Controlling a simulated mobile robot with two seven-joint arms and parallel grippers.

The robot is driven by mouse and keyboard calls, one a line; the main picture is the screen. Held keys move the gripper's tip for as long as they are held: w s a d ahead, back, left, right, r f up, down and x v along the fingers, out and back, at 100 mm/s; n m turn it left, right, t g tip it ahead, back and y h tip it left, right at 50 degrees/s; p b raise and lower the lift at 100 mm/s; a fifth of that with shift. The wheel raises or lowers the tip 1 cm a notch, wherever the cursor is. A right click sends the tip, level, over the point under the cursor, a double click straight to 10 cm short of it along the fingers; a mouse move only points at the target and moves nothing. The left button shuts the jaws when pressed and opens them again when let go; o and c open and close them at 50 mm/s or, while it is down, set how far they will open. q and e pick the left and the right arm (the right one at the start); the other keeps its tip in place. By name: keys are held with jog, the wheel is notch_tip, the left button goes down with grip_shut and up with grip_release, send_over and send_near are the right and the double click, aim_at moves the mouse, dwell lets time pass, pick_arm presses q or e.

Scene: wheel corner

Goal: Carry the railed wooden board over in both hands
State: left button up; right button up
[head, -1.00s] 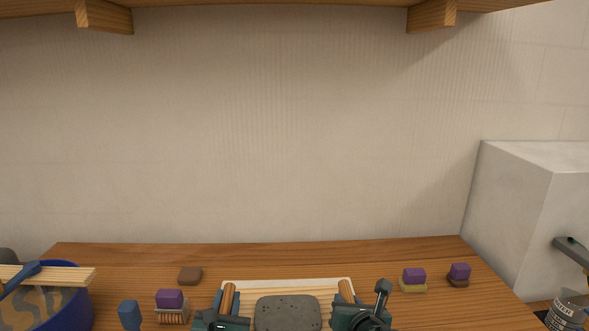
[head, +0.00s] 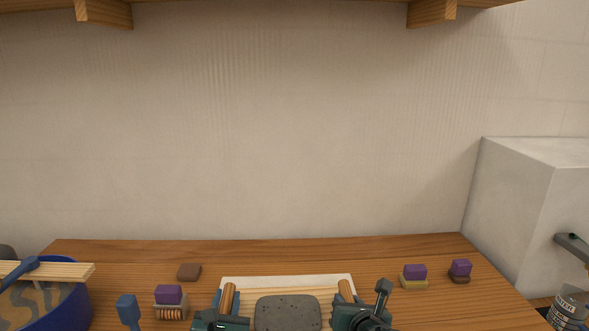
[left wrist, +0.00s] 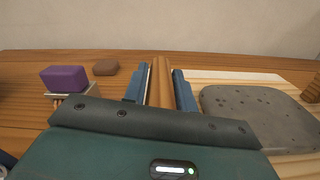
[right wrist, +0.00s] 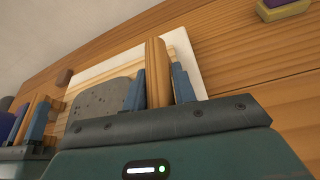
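The railed wooden board (head: 247,300) is pale wood with a round brown rail on each side, at the bottom middle of the head view. A grey speckled stone slab (head: 288,313) lies on it between the rails. My left gripper (head: 226,304) has its blue fingers on both sides of the left rail (left wrist: 160,82), apparently closed on it. My right gripper (head: 350,300) has its fingers on both sides of the right rail (right wrist: 156,72), also apparently closed on it. The board's underside and front edge are hidden, so I cannot tell its height above the counter.
A white flat panel (head: 288,280) shows behind the board on the wooden counter (head: 400,250). Left are a brown block (head: 189,272), a purple-topped brush (head: 168,295), a blue tool (head: 128,308) and a blue bucket (head: 75,312). Purple-topped blocks (head: 414,271) stand right. A white box (head: 510,215) stands far right.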

pick_arm(q)
jog(key=shift+o, duration=1.2)
pick_arm(e)
jog(key=shift+o, duration=1.2)
pick_arm(q)
jog(key=o, duration=0.6)
jog(key=shift+c, duration=0.2)
jog(key=shift+f, duration=0.15)
pick_arm(e)
jog(key=shift+o, duration=0.4)
jog(key=shift+f, duration=0.1)
jog(key=o, duration=0.5)
pick_arm(q)
jog(key=o, duration=0.6)
pick_arm(e)
jog(key=shift+o, duration=0.4)
